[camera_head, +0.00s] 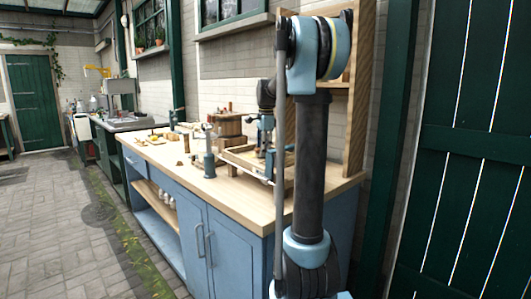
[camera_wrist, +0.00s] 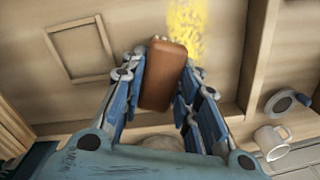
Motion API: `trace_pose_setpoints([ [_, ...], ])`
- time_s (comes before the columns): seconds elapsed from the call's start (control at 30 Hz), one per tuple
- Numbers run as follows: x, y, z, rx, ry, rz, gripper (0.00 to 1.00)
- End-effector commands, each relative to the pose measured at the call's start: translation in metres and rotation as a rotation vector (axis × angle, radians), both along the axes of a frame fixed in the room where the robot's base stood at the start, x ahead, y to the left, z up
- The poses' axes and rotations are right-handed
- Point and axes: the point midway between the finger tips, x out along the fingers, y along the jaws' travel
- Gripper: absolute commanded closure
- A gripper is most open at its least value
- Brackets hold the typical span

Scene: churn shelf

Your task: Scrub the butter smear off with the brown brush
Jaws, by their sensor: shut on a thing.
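In the wrist view, my gripper (camera_wrist: 166,66) is shut on the brown brush (camera_wrist: 163,82), a rounded block held between the blue fingers. Pale bristles show at its far end. The yellow butter smear (camera_wrist: 187,32) is a speckled patch on the pale wooden surface, just beyond and to the right of the brush's far end. The brush may hide part of the smear. I cannot tell whether the bristles touch the wood. In the head view my arm covers much of the work area, and the brush and smear cannot be made out.
In the wrist view, a square wooden frame (camera_wrist: 81,49) lies at the upper left, and a white mug (camera_wrist: 272,141) and a grey round object (camera_wrist: 286,103) are at the right. In the head view, the bench (camera_head: 245,198) holds a wooden churn (camera_head: 229,123) and several small items.

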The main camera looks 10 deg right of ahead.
Motion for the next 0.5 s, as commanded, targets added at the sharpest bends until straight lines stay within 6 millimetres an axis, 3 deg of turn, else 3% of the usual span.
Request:
trace_pose_setpoints([
  [0.5, 0.022, 0.015, 0.003, 0.000, 0.000, 0.000, 0.99],
])
